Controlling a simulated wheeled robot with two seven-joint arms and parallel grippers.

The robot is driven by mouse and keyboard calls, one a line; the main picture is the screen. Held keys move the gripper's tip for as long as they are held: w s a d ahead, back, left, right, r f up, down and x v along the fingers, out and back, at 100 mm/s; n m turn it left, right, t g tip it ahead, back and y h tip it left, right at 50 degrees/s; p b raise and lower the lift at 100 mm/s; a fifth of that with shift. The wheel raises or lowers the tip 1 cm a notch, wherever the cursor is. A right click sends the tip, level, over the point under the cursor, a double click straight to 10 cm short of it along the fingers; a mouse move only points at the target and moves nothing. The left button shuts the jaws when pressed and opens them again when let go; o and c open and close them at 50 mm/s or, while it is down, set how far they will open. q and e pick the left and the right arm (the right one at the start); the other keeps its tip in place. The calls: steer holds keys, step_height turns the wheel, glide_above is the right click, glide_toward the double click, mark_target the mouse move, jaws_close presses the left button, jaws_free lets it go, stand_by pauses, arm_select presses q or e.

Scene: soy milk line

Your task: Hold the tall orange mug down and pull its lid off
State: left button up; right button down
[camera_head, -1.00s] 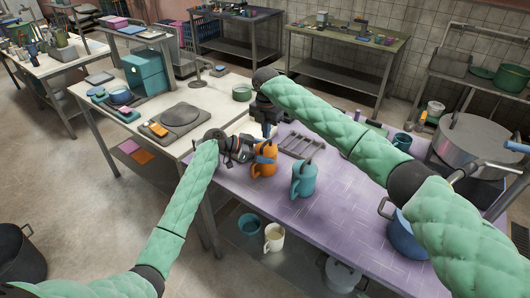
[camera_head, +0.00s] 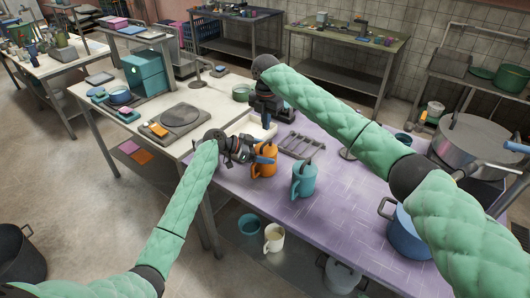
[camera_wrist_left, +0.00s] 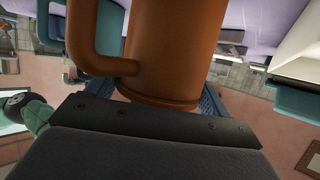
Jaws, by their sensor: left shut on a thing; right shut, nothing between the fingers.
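The tall orange mug (camera_head: 263,167) stands upright on the purple table near its left edge. My left gripper (camera_head: 262,154) reaches it from the left and is shut around its body. In the left wrist view the mug's orange wall and handle (camera_wrist_left: 82,40) fill the upper middle. The mug's top is small and partly covered in the head view, so I cannot tell its lid clearly. My right gripper (camera_head: 266,122) points down behind and above the mug, shut and empty, apart from it.
A teal mug (camera_head: 303,182) stands just right of the orange one. A grey rack (camera_head: 300,145) lies behind them. A blue pot (camera_head: 405,232) and a large steel pot (camera_head: 480,145) are at the right. The front middle of the purple table (camera_head: 345,210) is clear.

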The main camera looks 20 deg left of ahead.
mark_target(257, 150)
steer(key=shift+r, duration=0.15)
arm_select(q)
steer(key=o, duration=1.1)
steer(key=shift+s+a, duration=0.1)
steer(key=shift+a, duration=0.2)
arm_select(e)
steer(key=shift+f, duration=0.25)
step_height(257, 150, down, 3)
steer(key=b, duration=0.3)
arm_select(q)
steer(key=v, duration=0.7)
steer(key=shift+r+b, duration=0.15)
steer(key=shift+b, duration=0.15)
